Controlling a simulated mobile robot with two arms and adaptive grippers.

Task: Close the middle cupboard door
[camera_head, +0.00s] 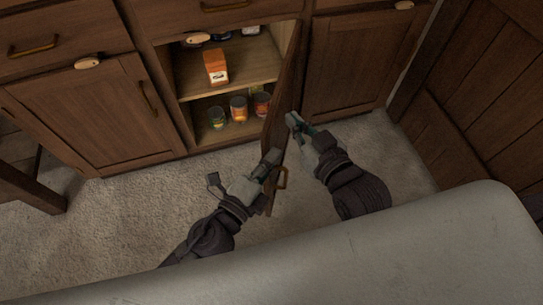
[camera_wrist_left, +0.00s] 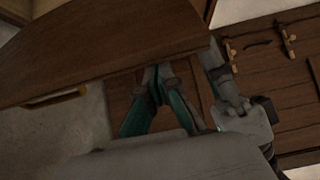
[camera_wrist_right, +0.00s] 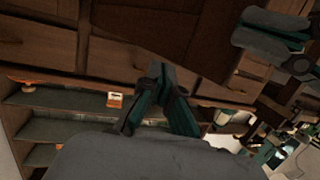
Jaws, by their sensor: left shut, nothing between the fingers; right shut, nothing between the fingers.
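The middle cupboard door (camera_head: 285,98) stands wide open, hinged at the right side of its opening and swung out towards me. Its handle (camera_head: 282,178) is on the outer edge. My left gripper (camera_head: 272,158) is shut and empty, at the door's left, inner side near the free edge; I cannot tell whether it touches. My right gripper (camera_head: 292,118) is shut and empty, on the door's right, outer side. In the left wrist view the wooden door panel (camera_wrist_left: 110,45) passes above the closed fingers (camera_wrist_left: 158,82). The right wrist view shows closed fingers (camera_wrist_right: 158,80) below a dark panel.
The open middle cupboard holds an orange-and-white box (camera_head: 216,68) on its shelf (camera_head: 240,76) and several cans (camera_head: 238,108) below. Closed doors flank it at left (camera_head: 95,110) and right (camera_head: 360,65). A wooden wall (camera_head: 480,100) bounds the right; carpet (camera_head: 110,215) lies clear at left.

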